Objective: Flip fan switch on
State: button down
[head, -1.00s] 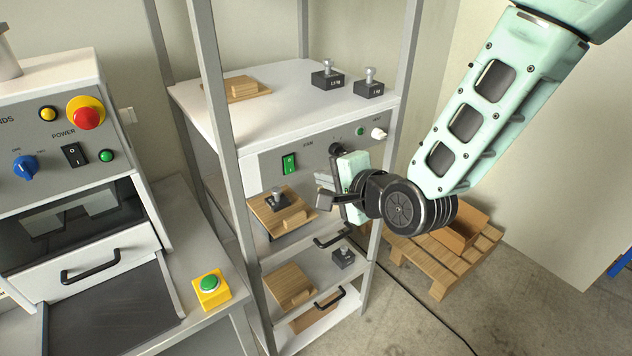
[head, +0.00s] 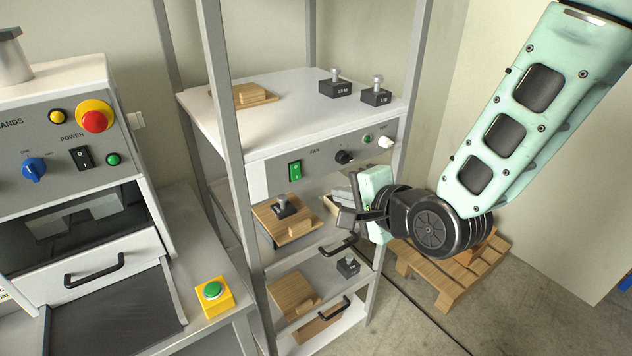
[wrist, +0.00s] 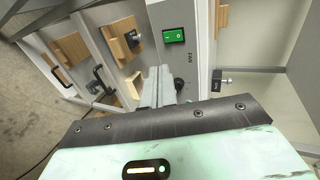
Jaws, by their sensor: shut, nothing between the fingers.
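The fan switch (head: 295,171) is a green rocker on the grey panel of the rack unit, left of a black knob (head: 344,157). It also shows in the wrist view (wrist: 174,36), above and a little right of my fingertips. My gripper (head: 347,208) is in front of the rack, to the right of and lower than the switch in the head view, apart from it. In the wrist view my fingers (wrist: 158,84) are together and empty, pointing toward the panel. The wrist housing hides the lower part of that view.
Rack posts (head: 224,100) stand at the unit's corners. Weights (head: 376,93) and boards lie on its top. Below are a board with a weight (head: 285,208) and a drawer handle (head: 338,246). A machine with a red emergency button (head: 95,121) stands left; a pallet (head: 446,286) lies right.

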aim_at(297, 178)
jog(key=shift+w, duration=0.1)
jog(key=p+x, duration=0.2)
jog(key=x, duration=0.2)
jog(key=p+x, duration=0.2)
jog(key=x, duration=0.3)
jog(key=r+p+x, duration=0.1)
jog(key=p+x, duration=0.1)
jog(key=x, duration=0.2)
jog(key=shift+w+a+f+p, duration=0.1)
jog(key=shift+w+a+p, duration=0.2)
jog(key=shift+a, duration=0.05)
jog(key=shift+w, duration=0.1)
jog(key=shift+f, duration=0.1)
jog(key=shift+w+a+f+b, duration=0.15)
jog(key=shift+f+b, duration=0.2)
jog(key=shift+b, duration=0.65)
jog(key=shift+r, duration=0.45)
